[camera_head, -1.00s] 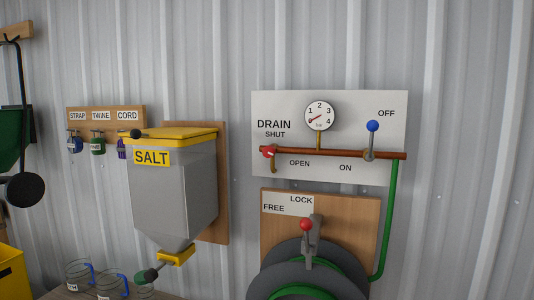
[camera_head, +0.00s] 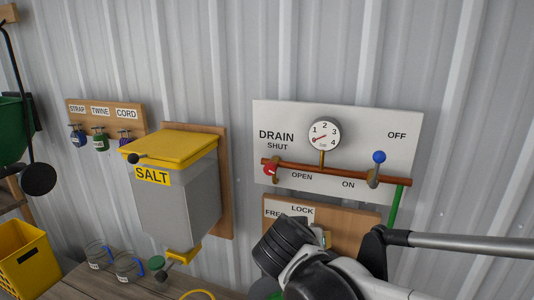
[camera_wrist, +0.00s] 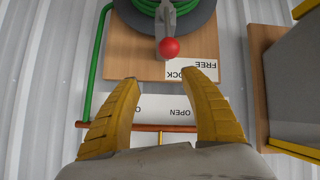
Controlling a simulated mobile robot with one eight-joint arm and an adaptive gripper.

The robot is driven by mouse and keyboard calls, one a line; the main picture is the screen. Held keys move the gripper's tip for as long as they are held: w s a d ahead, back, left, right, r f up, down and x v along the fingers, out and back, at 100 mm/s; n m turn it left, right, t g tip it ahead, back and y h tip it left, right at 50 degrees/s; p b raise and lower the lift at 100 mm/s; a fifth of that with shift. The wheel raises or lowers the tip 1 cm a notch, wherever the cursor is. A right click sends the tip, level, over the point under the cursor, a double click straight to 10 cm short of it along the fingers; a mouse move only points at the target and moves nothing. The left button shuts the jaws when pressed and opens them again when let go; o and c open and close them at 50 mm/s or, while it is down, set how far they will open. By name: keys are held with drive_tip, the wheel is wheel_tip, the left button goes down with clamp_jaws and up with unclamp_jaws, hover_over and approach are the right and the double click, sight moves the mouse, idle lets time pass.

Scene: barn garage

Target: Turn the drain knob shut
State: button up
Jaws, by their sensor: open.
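The red drain knob (camera_head: 270,169) sits at the left end of the copper pipe (camera_head: 330,173), below the words DRAIN and SHUT and left of OPEN on the white panel (camera_head: 360,120). I cannot tell its exact turn at this size. My gripper (camera_wrist: 165,85) is open and empty in the wrist view, with two yellow fingers spread apart. The upside-down panel and pipe show between and beyond them. The drain knob is not visible there. In the head view my arm covers the area below the panel, and the gripper's fingers cannot be made out clearly. The gripper appears apart from the knob.
A blue-knobbed lever (camera_head: 379,157) stands right of the gauge (camera_head: 324,134). Below is a hose reel with a red-knobbed lever (camera_wrist: 169,47), mostly hidden by my arm in the head view. The salt bin (camera_head: 175,190) hangs left of the panel. Glass mugs stand lower left.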

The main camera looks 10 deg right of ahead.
drive_tip(key=w+a+r+m+t+h, duration=0.2)
drive_tip(key=w+a+r+t, duration=0.15)
drive_tip(key=w, duration=0.35)
drive_tip(key=m+t+h, duration=0.2)
drive_tip(key=t, duration=0.1)
approach(269, 171)
drive_tip(key=x, duration=1)
drive_tip(key=shift+w+d+f, duration=0.1)
drive_tip(key=shift+w, duration=0.15)
drive_tip(key=shift+s, duration=0.1)
clamp_jaws()
